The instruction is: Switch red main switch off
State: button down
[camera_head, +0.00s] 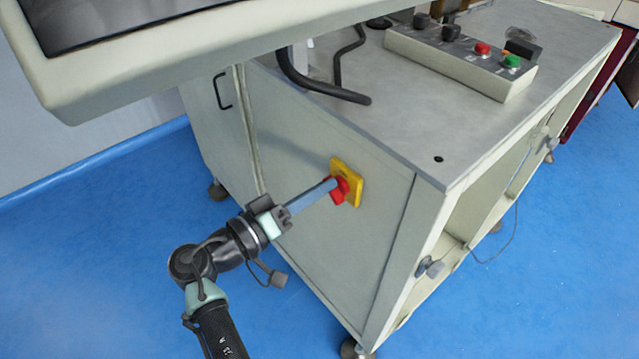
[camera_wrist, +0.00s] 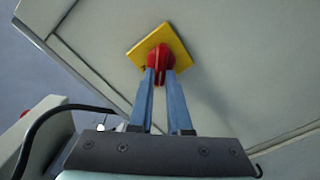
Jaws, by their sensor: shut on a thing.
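The red main switch (camera_head: 340,190) sits on a yellow square plate (camera_head: 354,176) on the side panel of the grey cabinet (camera_head: 300,230). My gripper (camera_head: 333,184) reaches it from the left, with its blue-grey fingers at the knob. In the wrist view the red switch (camera_wrist: 160,60) shows between the tips of the two fingers, and my gripper (camera_wrist: 160,72) is shut on its handle. The yellow plate (camera_wrist: 150,45) appears as a tilted diamond behind it. The fingertips hide part of the handle.
A control box (camera_head: 460,62) with red and green buttons stands on the cabinet top. A large monitor (camera_head: 150,40) overhangs at the upper left. Blue floor is open at the front left.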

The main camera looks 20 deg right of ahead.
jog(key=shift+w+a+f+n+p, duration=0.15)
jog(key=shift+n+p, duration=0.5)
jog(key=shift+n, duration=0.7)
jog(key=shift+s+d+f+n+p, duration=0.15)
jog(key=shift+n+p, duration=0.45)
jog(key=shift+n, duration=0.8)
jog(key=shift+w+a+f+n+p, duration=0.15)
jog(key=shift+n+p, duration=0.5)
jog(key=shift+n, duration=0.7)
jog(key=c, duration=0.9)
grip_release()
jog(key=shift+o, duration=0.2)
jog(key=v, duration=1.3)
